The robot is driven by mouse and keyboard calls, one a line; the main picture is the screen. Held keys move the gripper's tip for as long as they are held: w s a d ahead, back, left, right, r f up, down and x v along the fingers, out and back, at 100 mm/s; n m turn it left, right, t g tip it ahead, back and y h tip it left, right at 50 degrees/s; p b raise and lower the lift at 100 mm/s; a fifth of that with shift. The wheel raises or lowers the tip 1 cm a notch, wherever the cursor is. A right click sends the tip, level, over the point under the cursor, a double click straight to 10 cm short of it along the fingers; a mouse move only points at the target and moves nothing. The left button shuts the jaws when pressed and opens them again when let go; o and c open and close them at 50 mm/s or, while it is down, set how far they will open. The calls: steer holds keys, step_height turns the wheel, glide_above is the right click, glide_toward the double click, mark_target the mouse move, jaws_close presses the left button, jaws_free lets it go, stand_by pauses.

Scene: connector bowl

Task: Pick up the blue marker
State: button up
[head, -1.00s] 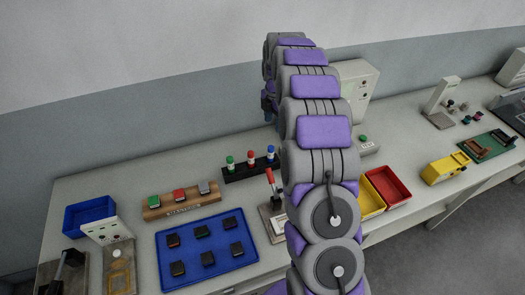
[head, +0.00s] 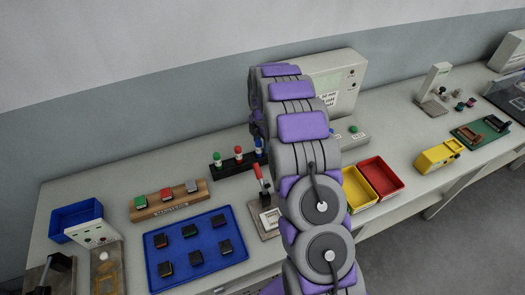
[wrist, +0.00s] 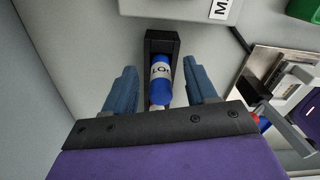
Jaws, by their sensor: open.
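The blue marker (wrist: 160,88), with a white lettered label, stands in a black rack (wrist: 162,39) in the wrist view. My gripper (wrist: 160,86) is open, with one blue-grey finger on each side of the marker and a gap to it on both sides. In the head view the blue marker (head: 258,146) is at the right end of the rack (head: 219,167), beside a red and a green marker. My gripper (head: 257,127) is just above it, mostly hidden by my arm. Red and white parts lie behind the blue marker in the wrist view, partly covered by the gripper's palm.
A grey-white cabinet (head: 340,80) is behind. A blue tray (head: 215,259) with several dark blocks and a wooden block holder (head: 150,211) lie left. Yellow and red bins (head: 382,178) stand right.

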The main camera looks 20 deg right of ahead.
mark_target(257, 149)
steer(key=a+f, duration=0.2)
steer(key=f, duration=0.1)
steer(key=shift+a+f+b, duration=0.15)
steer(key=shift+f+b, duration=0.15)
steer(key=shift+b, duration=0.1)
steer(key=shift+a, duration=0.3)
steer(key=shift+d, duration=0.65)
steer(key=shift+c, duration=0.9)
steer(key=shift+d+f, duration=0.15)
steer(key=shift+d, duration=0.4)
steer(key=c, duration=0.3)
steer(key=shift+c, duration=0.7)
steer(key=shift+a, duration=0.9)
jaws_close()
steer(key=shift+d, duration=0.1)
